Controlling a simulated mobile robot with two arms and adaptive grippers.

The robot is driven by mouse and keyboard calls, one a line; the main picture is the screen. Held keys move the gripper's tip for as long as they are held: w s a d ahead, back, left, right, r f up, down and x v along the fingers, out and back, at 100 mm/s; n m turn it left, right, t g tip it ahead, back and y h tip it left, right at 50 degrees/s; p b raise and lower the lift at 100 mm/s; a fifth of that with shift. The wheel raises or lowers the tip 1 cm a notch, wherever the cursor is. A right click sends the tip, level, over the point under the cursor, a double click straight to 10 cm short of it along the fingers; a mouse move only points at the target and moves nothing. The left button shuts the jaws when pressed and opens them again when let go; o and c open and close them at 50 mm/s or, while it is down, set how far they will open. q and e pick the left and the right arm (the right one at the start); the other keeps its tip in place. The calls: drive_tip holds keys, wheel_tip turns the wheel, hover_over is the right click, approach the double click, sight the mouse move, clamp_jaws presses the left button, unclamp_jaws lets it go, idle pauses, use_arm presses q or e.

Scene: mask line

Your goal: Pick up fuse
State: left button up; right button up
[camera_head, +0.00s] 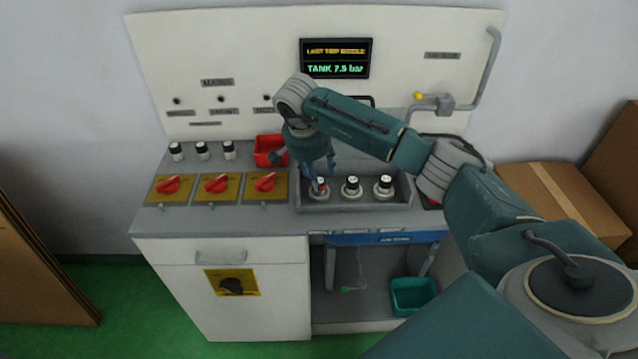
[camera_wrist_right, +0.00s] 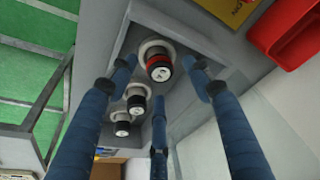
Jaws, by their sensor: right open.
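A fuse with a black cap and a red band stands in the left socket of the grey recessed tray, seen from above in the right wrist view (camera_wrist_right: 159,67) and partly covered by my fingers in the head view (camera_head: 320,190). Two more black-and-white fuses, a middle one (camera_head: 351,186) and a right one (camera_head: 384,184), stand beside it. My right gripper (camera_head: 317,181) is right above the red-banded fuse. In the right wrist view its blue fingers (camera_wrist_right: 160,78) are open and spread around that fuse, with no clear contact. My left gripper is not in view.
Several red rotary switches (camera_head: 216,184) on yellow plates lie left of the tray. A red bin (camera_head: 269,151) and a row of black-topped fuses (camera_head: 202,150) stand behind them. A display panel (camera_head: 335,58) is on the back wall. A teal bin (camera_head: 414,295) sits below.

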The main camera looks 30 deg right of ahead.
drive_tip(key=shift+x, duration=1.15)
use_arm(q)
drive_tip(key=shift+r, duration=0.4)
use_arm(e)
drive_tip(key=c, duration=1.2)
drive_tip(key=shift+r, duration=0.15)
